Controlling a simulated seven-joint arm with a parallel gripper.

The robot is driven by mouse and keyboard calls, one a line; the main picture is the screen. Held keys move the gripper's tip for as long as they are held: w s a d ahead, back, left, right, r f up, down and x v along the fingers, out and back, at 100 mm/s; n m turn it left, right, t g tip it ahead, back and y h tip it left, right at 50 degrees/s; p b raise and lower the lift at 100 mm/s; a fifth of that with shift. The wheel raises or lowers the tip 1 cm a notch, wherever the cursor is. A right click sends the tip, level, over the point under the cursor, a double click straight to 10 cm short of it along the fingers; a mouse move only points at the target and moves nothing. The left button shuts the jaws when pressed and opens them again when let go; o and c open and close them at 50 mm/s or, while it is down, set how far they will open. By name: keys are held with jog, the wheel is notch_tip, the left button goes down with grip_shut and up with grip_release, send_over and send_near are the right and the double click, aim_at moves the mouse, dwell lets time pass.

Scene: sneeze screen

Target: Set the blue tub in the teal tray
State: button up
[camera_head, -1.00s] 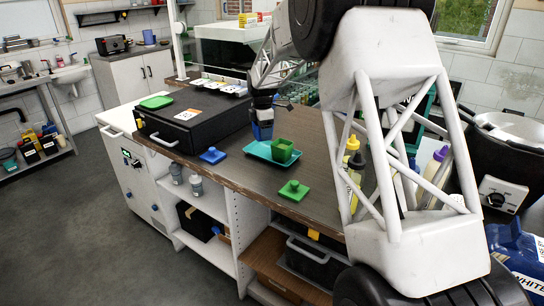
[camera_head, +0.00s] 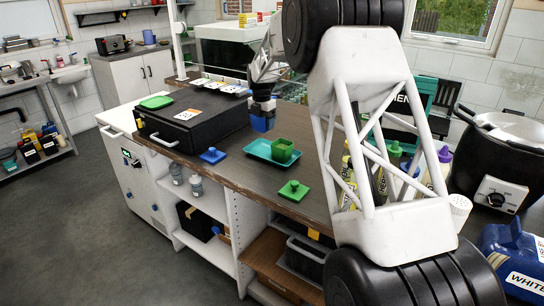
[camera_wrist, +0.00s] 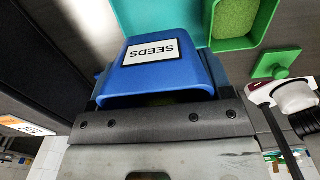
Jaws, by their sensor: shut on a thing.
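The blue tub (camera_head: 262,123) is in my gripper (camera_head: 263,110), behind the teal tray and beside the black case. In the wrist view the blue tub (camera_wrist: 175,75) shows a white SEEDS label, and my gripper (camera_wrist: 165,110) is shut on its near side. The teal tray (camera_head: 262,157) lies on the counter; its edge also shows in the wrist view (camera_wrist: 135,15). A green tub (camera_head: 282,151) stands in the tray's right part. The left part of the tray looks empty. The exact gap under the blue tub cannot be told.
A blue lid (camera_head: 212,155) lies left of the tray and a green lid (camera_head: 293,190) lies in front of it. The black case (camera_head: 195,125) stands to the left. Bottles (camera_head: 392,160) stand at the right, partly behind my arm.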

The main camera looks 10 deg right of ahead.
send_over(263, 151)
jog(key=shift+s+f, duration=0.15)
jog(key=shift+f, duration=2.3)
jog(key=shift+f, duration=0.1)
jog(key=shift+f, duration=2.45)
jog(key=shift+f, duration=0.1)
jog(key=o, duration=0.7)
